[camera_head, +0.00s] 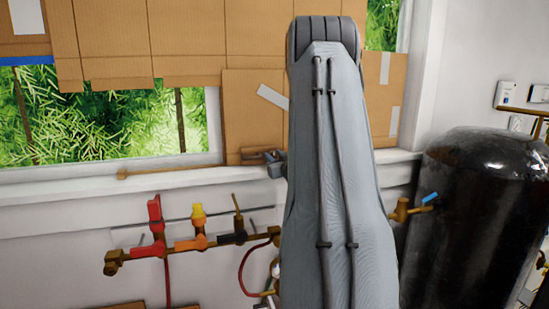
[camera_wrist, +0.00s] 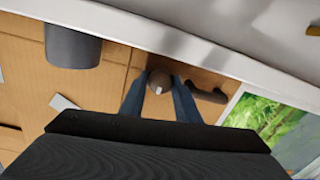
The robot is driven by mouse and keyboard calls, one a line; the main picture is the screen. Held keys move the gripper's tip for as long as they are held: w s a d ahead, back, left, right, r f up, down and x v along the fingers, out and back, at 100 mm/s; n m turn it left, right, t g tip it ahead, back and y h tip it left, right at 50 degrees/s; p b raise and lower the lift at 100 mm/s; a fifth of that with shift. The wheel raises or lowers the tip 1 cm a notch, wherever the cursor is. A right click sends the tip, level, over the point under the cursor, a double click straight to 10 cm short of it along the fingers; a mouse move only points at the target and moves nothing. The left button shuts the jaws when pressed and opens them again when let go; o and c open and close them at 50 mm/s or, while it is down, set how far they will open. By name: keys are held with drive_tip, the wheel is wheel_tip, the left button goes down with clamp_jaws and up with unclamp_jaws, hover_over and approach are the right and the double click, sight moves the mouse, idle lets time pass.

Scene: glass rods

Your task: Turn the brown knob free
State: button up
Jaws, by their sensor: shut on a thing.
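The brown knob (camera_wrist: 160,79) is a small round knob with a pale mark on its face, seen in the wrist view in front of cardboard. My gripper (camera_wrist: 160,86) has one blue-grey finger on each side of it and is shut on the knob. In the head view my grey arm stands in the middle and hides the knob and the fingers.
In the wrist view a dark grey cylinder (camera_wrist: 73,46) is left of the knob and a dark curved piece (camera_wrist: 207,94) is close on its right. In the head view a valved brass pipe (camera_head: 187,246) is left of my arm, a black tank (camera_head: 475,220) right.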

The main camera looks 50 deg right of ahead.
drive_tip(key=shift+b, duration=0.3)
drive_tip(key=n+b, duration=0.4)
drive_tip(key=b, duration=0.1)
drive_tip(key=shift+w+f+n, duration=0.1)
drive_tip(key=shift+f+n, duration=0.05)
drive_tip(key=shift+n, duration=0.25)
drive_tip(key=n+b, duration=0.4)
drive_tip(key=b, duration=0.1)
drive_tip(key=shift+g+b, duration=0.3)
drive_tip(key=n+b, duration=0.5)
drive_tip(key=b, duration=0.2)
drive_tip(key=shift+a+f, duration=0.1)
drive_tip(key=shift+a, duration=0.05)
drive_tip(key=n+b, duration=0.3)
drive_tip(key=b, duration=0.1)
drive_tip(key=shift+h, duration=0.3)
drive_tip(key=o, duration=0.8)
drive_tip(key=shift+c, duration=0.2)
drive_tip(key=shift+r, duration=0.2)
